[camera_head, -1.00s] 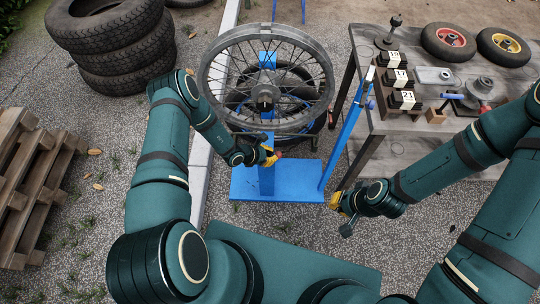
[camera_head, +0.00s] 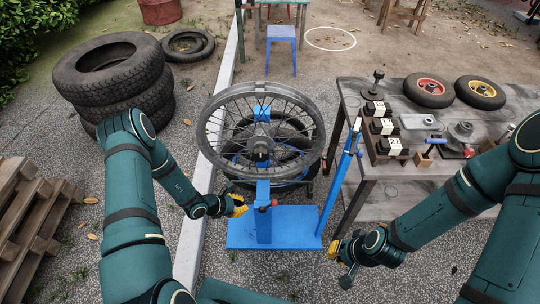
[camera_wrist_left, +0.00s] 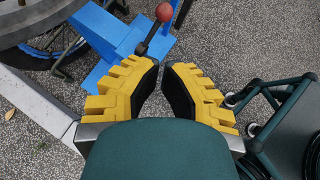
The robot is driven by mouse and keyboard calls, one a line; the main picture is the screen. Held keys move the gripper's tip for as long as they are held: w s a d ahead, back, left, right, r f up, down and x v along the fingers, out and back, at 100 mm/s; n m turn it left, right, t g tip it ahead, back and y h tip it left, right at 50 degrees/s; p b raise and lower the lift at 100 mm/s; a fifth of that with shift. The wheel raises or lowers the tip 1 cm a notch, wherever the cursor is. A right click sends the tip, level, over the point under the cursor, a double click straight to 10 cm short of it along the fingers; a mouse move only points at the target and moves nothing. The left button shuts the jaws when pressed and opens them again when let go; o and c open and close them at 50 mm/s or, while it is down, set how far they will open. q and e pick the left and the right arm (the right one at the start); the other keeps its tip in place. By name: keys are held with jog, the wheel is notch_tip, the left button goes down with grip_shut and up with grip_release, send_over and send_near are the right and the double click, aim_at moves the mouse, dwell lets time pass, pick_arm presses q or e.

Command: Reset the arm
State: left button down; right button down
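My left gripper (camera_head: 238,207) hangs just left of the blue stand's post, with yellow fingers. In the left wrist view its fingertips (camera_wrist_left: 160,65) have a narrow gap with only ground showing between them. A lever with a red ball knob (camera_head: 274,203) sits on the blue wheel stand (camera_head: 290,228). In the left wrist view the knob (camera_wrist_left: 164,12) is beyond the fingertips and apart from them. A spoked wheel (camera_head: 216,130) is mounted on the stand. My right gripper (camera_head: 336,250) is low, right of the stand's base; its finger gap is unclear.
A grey workbench (camera_head: 404,206) at right holds numbered black blocks (camera_head: 383,126) and small wheels (camera_head: 428,90). A tyre stack (camera_head: 110,75) and wooden pallets (camera_head: 30,215) stand at left. A blue stool (camera_head: 281,34) is behind. Gravel in front of the stand is open.

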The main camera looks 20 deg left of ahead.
pick_arm(q)
jog(key=s+d+r+m+g+y, duration=0.1)
jog(key=s+d+r+m+g, duration=0.4)
jog(key=s+d+m+g, duration=0.6)
jog(key=s+d+r+m+t+y, duration=0.2)
jog(key=r+m+t, duration=0.3)
jog(key=m, duration=0.9)
notch_tip(320, 180, up, 3)
jog(key=shift+s+d+f+t, duration=0.1)
jog(key=shift+s+d+t, duration=0.3)
jog(key=shift+d, duration=0.15)
